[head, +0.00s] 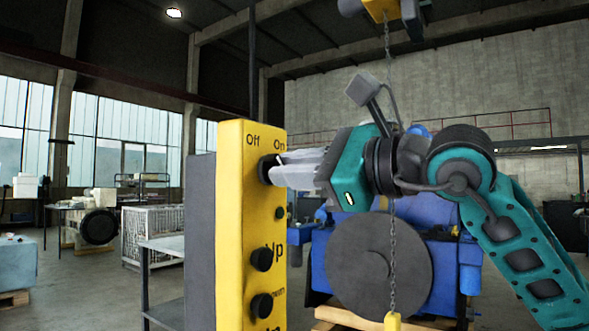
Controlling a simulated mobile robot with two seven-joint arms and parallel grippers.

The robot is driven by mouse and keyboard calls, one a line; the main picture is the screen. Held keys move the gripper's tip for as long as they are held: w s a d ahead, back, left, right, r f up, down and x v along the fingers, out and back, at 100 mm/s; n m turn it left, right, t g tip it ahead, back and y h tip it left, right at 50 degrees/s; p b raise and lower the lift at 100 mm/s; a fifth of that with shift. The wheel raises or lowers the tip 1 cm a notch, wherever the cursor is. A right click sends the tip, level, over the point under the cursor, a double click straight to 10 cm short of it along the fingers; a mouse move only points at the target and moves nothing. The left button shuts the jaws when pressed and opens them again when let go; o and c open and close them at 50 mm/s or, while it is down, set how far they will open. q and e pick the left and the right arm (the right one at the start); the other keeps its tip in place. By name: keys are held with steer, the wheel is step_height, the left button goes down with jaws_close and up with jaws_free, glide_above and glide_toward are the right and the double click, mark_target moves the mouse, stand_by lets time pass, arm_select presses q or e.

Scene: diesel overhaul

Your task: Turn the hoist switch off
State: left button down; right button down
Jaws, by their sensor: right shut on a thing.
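The yellow hoist control box (234,240) stands upright at the centre left, with "Off" and "On" printed near its top. The hoist switch (266,170) is a dark round knob under these words. My right gripper (281,170) reaches in from the right and is shut on the switch. Its fingers cover part of the knob, so I cannot tell which way the switch points. My left gripper is not in view.
Dark buttons labelled Up (261,259) and more sit lower on the box. A hoist chain (391,240) hangs behind my right arm, before a blue engine (445,265). A grey table (165,245) stands behind the box at left.

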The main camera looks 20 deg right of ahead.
steer(key=c, duration=1.1)
jaws_free()
arm_select(q)
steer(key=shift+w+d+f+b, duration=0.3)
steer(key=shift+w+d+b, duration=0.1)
steer(key=shift+b, duration=0.65)
arm_select(e)
steer(key=v, duration=1.3)
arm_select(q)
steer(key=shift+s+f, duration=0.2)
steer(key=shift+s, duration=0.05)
arm_select(e)
steer(key=shift+w+a, duration=0.1)
